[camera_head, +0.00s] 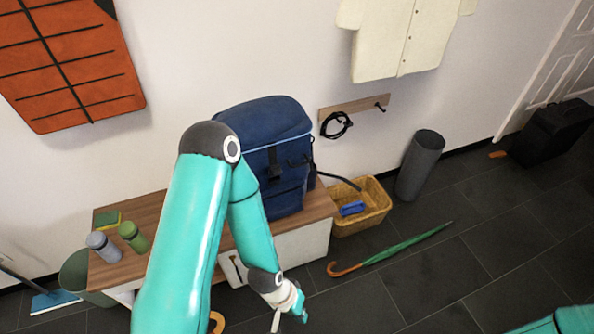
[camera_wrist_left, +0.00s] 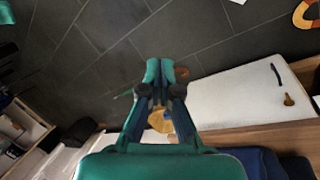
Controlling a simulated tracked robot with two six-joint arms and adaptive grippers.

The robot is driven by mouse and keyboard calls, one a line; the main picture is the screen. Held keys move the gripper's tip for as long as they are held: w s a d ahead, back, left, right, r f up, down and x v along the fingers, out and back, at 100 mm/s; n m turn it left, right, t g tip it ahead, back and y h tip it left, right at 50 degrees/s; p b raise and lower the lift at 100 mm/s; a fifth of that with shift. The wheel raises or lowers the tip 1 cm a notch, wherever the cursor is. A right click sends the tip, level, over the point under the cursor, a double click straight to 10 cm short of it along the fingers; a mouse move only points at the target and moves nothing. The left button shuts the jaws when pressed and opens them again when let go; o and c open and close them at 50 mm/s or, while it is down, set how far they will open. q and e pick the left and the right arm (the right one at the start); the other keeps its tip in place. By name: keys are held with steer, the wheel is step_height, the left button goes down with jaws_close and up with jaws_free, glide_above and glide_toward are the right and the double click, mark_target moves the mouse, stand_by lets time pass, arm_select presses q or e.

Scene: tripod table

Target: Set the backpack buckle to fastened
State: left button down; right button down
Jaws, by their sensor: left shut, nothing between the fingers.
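The navy backpack (camera_head: 262,120) stands upright on the wooden bench against the wall. A dark strap with what looks like its buckle (camera_head: 274,168) hangs on the front; it is too small to tell whether it is fastened. My left arm crosses in front of the backpack's left side and hides part of it. My left gripper (camera_head: 300,308) is below and in front of the bench, apart from the backpack, shut and empty. In the left wrist view its fingertips (camera_wrist_left: 160,68) are together above the floor, and navy fabric of the backpack (camera_wrist_left: 266,165) shows at the bottom right.
A wicker basket (camera_head: 372,212) and a green umbrella (camera_head: 400,246) lie to the right.

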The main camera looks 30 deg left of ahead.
arm_select(q)
steer(key=shift+w+d, duration=0.15)
steer(key=shift+d, duration=0.05)
steer(key=shift+w, duration=0.1)
steer(key=w+a+r+n+t+y+b, duration=0.1)
steer(key=w+a+r+t+y+b, duration=0.15)
steer(key=w, duration=0.45)
steer(key=w+a+r+t+y+b, duration=0.15)
steer(key=w+t+b, duration=0.25)
steer(key=w, duration=0.4)
steer(key=w+a+r+n+t+y+b, duration=0.1)
steer(key=w+a+r+t+y+b, duration=0.15)
steer(key=w, duration=0.45)
steer(key=a+r+n+y+b, duration=0.3)
steer(key=a+r+y, duration=0.1)
steer(key=r, duration=0.3)
steer(key=a+r+n+y+b, duration=0.2)
steer(key=a+r+y+b, duration=0.1)
steer(key=r, duration=0.4)
steer(key=shift+s+a+r+n+y, duration=0.15)
steer(key=shift+a+r+n+y, duration=0.35)
steer(key=shift+y, duration=0.45)
steer(key=shift+a+f, duration=0.1)
steer(key=shift+f, duration=0.1)
